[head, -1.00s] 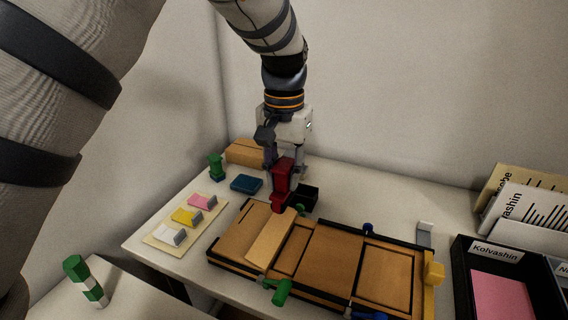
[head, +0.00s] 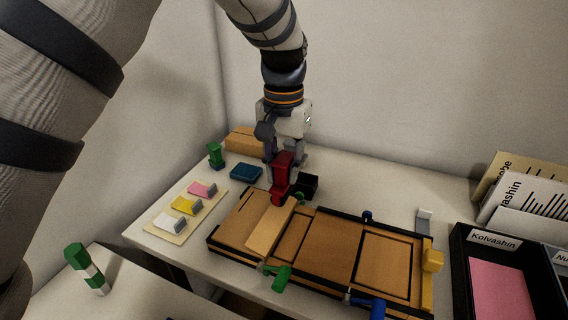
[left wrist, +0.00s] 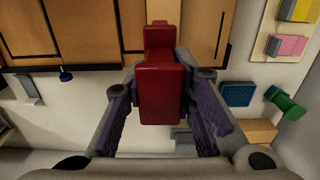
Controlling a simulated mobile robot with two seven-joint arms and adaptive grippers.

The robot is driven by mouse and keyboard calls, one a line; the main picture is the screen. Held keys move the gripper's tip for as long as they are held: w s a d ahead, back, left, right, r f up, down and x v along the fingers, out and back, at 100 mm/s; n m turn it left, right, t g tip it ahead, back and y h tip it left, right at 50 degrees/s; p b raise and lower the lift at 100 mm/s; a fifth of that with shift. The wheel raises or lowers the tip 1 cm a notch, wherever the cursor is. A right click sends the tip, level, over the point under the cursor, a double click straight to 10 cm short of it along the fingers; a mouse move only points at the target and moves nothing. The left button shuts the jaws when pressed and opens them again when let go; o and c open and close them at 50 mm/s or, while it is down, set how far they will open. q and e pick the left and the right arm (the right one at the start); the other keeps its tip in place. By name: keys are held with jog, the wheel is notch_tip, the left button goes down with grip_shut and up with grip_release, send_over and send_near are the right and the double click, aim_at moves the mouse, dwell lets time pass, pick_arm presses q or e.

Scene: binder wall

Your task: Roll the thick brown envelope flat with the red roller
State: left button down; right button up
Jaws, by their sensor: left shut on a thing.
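My left gripper (head: 284,172) is shut on the red roller (head: 284,178), which stands upright between its fingers at the back edge of a long, black-edged tray (head: 215,250). In the left wrist view the red roller (left wrist: 160,90) points toward the tray's brown surface. I cannot tell whether it touches. Several flat brown panels lie in the tray, including a right panel (head: 385,265) and a raised slanted brown strip (head: 268,232) at left. I cannot tell which is the thick brown envelope. My right gripper is not in view.
Green (head: 280,278) and blue (head: 372,306) handles stick out from the tray's front, and a yellow block (head: 432,260) sits at its right end. A black box (head: 307,184) stands behind it.

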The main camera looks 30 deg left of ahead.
pick_arm(q)
jog(key=shift+f, duration=1.75)
jog(key=shift+a, duration=0.15)
jog(key=shift+s+a, duration=0.1)
jog(key=shift+a, duration=0.8)
jog(key=shift+d+f, duration=0.1)
jog(key=shift+d, duration=0.95)
jog(key=shift+a, duration=0.15)
jog(key=shift+a, duration=0.9)
